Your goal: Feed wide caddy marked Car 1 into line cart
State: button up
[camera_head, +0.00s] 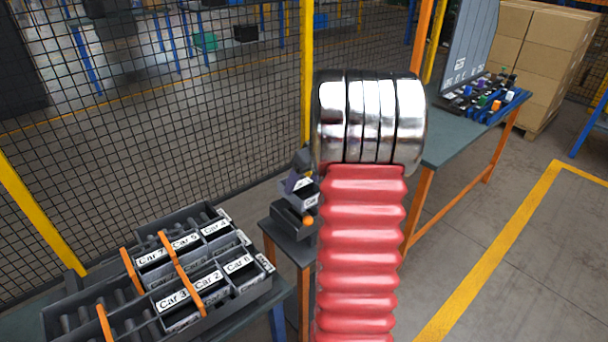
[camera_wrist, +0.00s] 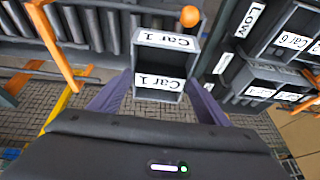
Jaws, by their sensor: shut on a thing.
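The caddy marked Car 1 (camera_wrist: 159,82) is a grey open box with two white Car 1 labels. My gripper (camera_wrist: 157,103) is shut on it, with purple fingers along its left and right sides in the wrist view. In the head view the gripper (camera_head: 292,180) and part of the caddy (camera_head: 307,190) show just left of my red arm, above a small dark tray (camera_head: 288,218) on a stand. I cannot tell whether the caddy touches the tray. A dark rack (camera_head: 62,318) with roller lanes holds several labelled caddies at lower left; no frame shows which thing is the line cart.
An orange ball (camera_wrist: 190,16) is close to the caddy's far edge. Orange bars (camera_head: 188,275) cross the rack. A mesh fence (camera_head: 200,110) stands behind. A table (camera_head: 455,135) with a blue rack is at right. My arm hides the middle; floor at right is clear.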

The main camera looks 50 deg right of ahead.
aim_at(304, 196)
jog(key=shift+f, duration=3.35)
jog(key=shift+f, duration=0.1)
